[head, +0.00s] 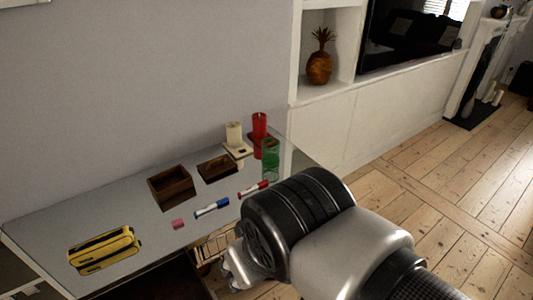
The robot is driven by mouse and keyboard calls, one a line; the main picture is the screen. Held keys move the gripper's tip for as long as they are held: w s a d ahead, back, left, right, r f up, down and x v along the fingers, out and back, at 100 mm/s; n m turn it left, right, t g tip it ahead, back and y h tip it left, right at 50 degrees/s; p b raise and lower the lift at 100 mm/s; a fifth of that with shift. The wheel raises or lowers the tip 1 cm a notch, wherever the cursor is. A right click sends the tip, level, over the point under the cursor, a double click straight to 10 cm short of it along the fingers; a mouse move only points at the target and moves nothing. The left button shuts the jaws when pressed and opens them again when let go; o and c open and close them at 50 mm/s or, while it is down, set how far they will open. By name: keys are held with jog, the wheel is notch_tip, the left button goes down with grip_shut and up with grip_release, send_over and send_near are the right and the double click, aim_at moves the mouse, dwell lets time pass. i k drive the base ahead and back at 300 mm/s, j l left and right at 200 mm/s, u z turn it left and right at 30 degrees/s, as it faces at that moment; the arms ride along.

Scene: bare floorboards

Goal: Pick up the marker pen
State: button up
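Two marker pens lie on the grey tabletop (100,207). One is a white and blue marker pen (211,207) near the front edge. The other is a white and red marker pen (254,188), just right of it and close to my arm's dark joint in the picture. My gripper (234,272) shows only in part at the lower middle, below the table's front edge in the picture. My arm hides much of it, and its opening cannot be made out. Nothing is seen in it.
A yellow case (104,249) lies at the left. A small pink block (178,224) is left of the blue marker. Two brown wooden boxes (171,187) (217,167), a cream candle (234,135), a red cylinder (260,131) and a green glass (270,158) stand behind. A wall backs the table.

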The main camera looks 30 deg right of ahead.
aim_at(225, 199)
jog(key=i+l, duration=0.4)
jog(key=i+l+u, duration=0.25)
jog(key=l+u, duration=0.25)
jog(key=i+l+u, duration=0.25)
jog(key=l, duration=0.15)
jog(key=l+u, duration=0.45)
jog(key=j, duration=0.1)
